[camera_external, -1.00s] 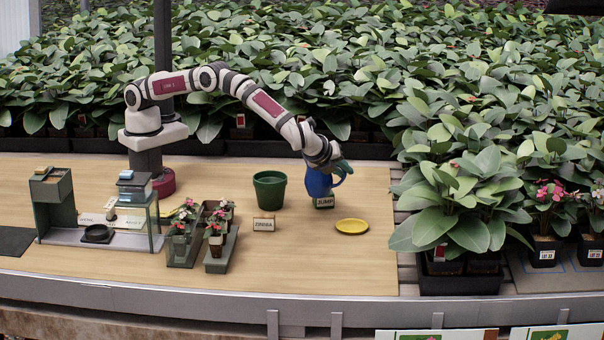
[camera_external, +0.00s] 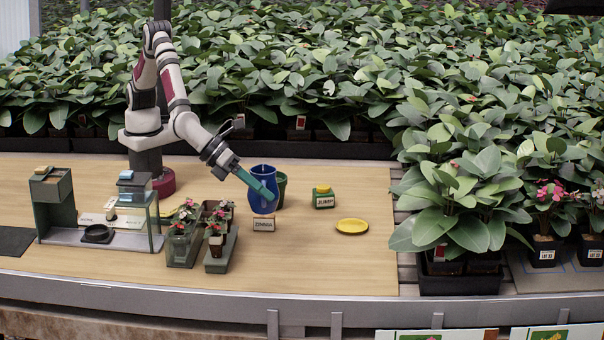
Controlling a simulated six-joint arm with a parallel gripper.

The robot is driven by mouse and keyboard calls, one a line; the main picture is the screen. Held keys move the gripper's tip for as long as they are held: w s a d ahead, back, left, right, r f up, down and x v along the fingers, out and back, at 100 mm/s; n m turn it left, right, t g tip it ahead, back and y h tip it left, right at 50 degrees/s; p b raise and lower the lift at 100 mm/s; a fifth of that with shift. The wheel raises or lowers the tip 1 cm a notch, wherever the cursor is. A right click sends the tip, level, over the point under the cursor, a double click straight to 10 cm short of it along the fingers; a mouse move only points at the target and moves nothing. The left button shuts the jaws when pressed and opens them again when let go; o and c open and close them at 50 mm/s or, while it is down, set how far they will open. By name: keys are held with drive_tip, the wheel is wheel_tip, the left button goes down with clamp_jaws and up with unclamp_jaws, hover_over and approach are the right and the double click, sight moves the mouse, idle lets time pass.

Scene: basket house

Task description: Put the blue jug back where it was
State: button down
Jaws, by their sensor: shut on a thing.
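The blue jug (camera_external: 263,178) is upright in the middle of the table, in front of the green pot (camera_external: 281,188), which it mostly hides. My gripper (camera_external: 266,192) reaches in from the upper left and is shut on the jug, its teal fingers across the jug's near side.
A green box with a yellow top (camera_external: 323,198) and a yellow plate (camera_external: 352,226) are to the right. Planters of flowers (camera_external: 217,252) and a grey-green stand (camera_external: 55,215) are to the left. The table's front middle is clear.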

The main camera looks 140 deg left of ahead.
drive_tip(key=shift+m+t+h, duration=0.4)
drive_tip(key=shift+m+t, duration=0.1)
drive_tip(key=shift+m, duration=0.2)
drive_tip(key=shift+w+a+f, duration=0.65)
drive_tip(key=shift+a+f, duration=0.5)
drive_tip(key=shift+f, duration=0.65)
drive_tip(key=shift+w+a+f, duration=0.7)
drive_tip(key=shift+a+f, duration=0.5)
drive_tip(key=shift+f, duration=0.65)
drive_tip(key=shift+w+a+f, duration=0.65)
drive_tip(key=shift+a+f, duration=0.5)
drive_tip(key=shift+f, duration=0.65)
drive_tip(key=c, duration=0.8)
unclamp_jaws()
drive_tip(key=shift+f, duration=0.1)
drive_tip(key=shift+c, duration=0.2)
